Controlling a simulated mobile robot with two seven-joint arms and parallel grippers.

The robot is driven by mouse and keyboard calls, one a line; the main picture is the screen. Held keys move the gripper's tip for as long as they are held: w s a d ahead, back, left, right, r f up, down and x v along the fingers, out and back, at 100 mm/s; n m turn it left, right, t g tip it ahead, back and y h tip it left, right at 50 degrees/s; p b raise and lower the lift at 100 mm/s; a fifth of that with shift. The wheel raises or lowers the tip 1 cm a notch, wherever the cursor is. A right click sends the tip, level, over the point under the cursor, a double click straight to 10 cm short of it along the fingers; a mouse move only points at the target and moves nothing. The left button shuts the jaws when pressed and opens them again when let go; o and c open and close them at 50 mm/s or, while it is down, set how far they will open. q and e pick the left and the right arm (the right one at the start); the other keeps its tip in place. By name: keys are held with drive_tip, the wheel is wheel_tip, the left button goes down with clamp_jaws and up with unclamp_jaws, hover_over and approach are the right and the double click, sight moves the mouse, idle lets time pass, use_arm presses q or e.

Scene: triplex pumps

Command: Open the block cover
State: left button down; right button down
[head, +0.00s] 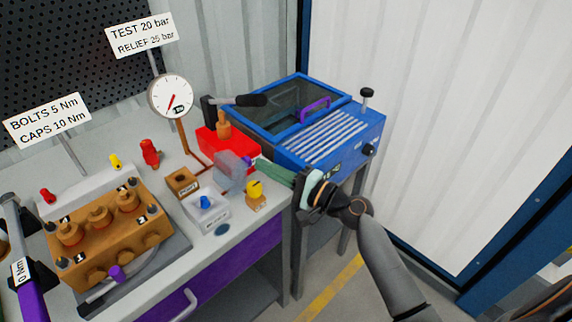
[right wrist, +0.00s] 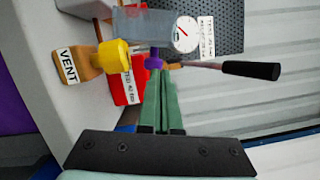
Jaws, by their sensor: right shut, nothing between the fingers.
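A translucent grey cover (head: 231,172) stands upright over the small fittings on the bench in the head view. A purple knob (head: 248,161) shows at its right side. In the right wrist view the translucent panel (right wrist: 140,22) is at the top, with the purple knob (right wrist: 154,60) just beyond my fingertips. My right gripper (head: 262,165) reaches in from the right, its green fingers shut and empty, tips close to the knob. I cannot tell whether they touch it. The fingers also fill the centre of the right wrist view (right wrist: 160,85). My left gripper is not visible.
A red pump base (head: 213,141) with a black-handled lever (head: 250,100) is behind the cover. A yellow vent valve (head: 255,190) stands in front. A gauge (head: 171,96) rises behind. A blue cabinet (head: 330,130) is to the right. The brass pump block (head: 105,235) is left.

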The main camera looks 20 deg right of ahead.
sight(236, 161)
drive_tip(key=shift+s+a+r, duration=0.15)
drive_tip(key=shift+s+a, duration=0.05)
drive_tip(key=shift+a, duration=0.25)
drive_tip(key=shift+s+a+r, duration=0.1)
drive_tip(key=shift+s+a, duration=0.05)
drive_tip(key=shift+a, duration=0.25)
drive_tip(key=shift+r, duration=0.1)
drive_tip(key=r+n+p, duration=0.1)
drive_tip(key=a+r+n+p, duration=0.1)
drive_tip(key=shift+s+a+n+p, duration=0.2)
drive_tip(key=shift+s+n+p, duration=0.1)
drive_tip(key=shift+n, duration=0.1)
drive_tip(key=shift+s+a+r+n+g+p, duration=0.15)
drive_tip(key=shift+a+n+g+p, duration=0.2)
drive_tip(key=shift+n, duration=0.25)
drive_tip(key=shift+h, duration=0.3)
